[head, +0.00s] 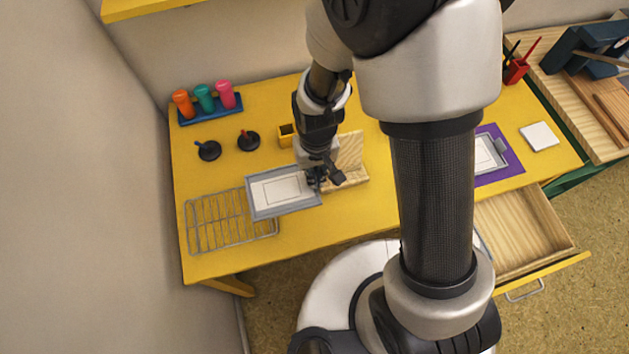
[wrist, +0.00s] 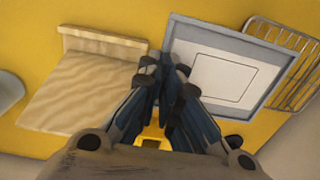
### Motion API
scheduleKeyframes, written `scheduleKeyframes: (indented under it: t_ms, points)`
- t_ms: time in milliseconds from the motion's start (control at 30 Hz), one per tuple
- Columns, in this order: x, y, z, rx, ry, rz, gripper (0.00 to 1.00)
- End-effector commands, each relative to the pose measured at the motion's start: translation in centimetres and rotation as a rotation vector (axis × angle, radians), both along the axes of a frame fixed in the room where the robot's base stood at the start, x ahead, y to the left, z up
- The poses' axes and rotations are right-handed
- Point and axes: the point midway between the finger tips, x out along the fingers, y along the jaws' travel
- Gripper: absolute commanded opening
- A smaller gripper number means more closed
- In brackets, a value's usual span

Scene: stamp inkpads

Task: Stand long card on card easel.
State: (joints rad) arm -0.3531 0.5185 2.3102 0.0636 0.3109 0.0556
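The long card (head: 283,191) is a white sheet with a thin printed outline and a wide grey border. My gripper (head: 317,180) is shut on its right edge in the head view. In the wrist view the card (wrist: 222,77) extends to the right from my fingertips (wrist: 166,72), which pinch its near edge. The card lies roughly flat and overlaps the rack's end; its height above the table is hard to tell. The card easel (head: 349,150), pale wood with a sloped back and a front ledge, stands just right of my gripper. It also shows in the wrist view (wrist: 85,90), left of my fingers.
A wire rack (head: 208,222) lies at the left. Two stamps (head: 209,151), (head: 248,140) and a blue holder with bottles (head: 210,114) stand behind it. A yellow box (head: 286,135) is behind the easel. A purple mat (head: 508,164) lies right; a drawer (head: 520,235) is open.

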Motion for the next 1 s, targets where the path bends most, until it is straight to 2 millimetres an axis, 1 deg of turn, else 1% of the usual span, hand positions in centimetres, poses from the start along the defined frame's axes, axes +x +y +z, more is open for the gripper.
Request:
scheduleKeyframes:
  t_ms: [67, 200, 300, 567, 867, 900, 1000]
  points:
    - [0.0, 0.0, -0.7, 0.000, 0.002, 0.000, 0.00]
    - [-0.1, 0.0, -3.0, -0.001, 0.004, -0.001, 0.00]
    - [0.0, 0.0, -4.2, 0.000, 0.002, -0.002, 0.00]
    - [0.0, 0.0, -4.2, 0.000, 0.000, -0.001, 0.00]
    - [0.0, 0.0, -5.1, 0.000, 0.001, -0.001, 0.00]
    - [0.0, 0.0, -5.0, 0.000, 0.001, -0.001, 0.07]
    - [0.0, 0.0, -4.9, 0.000, 0.001, -0.001, 0.14]
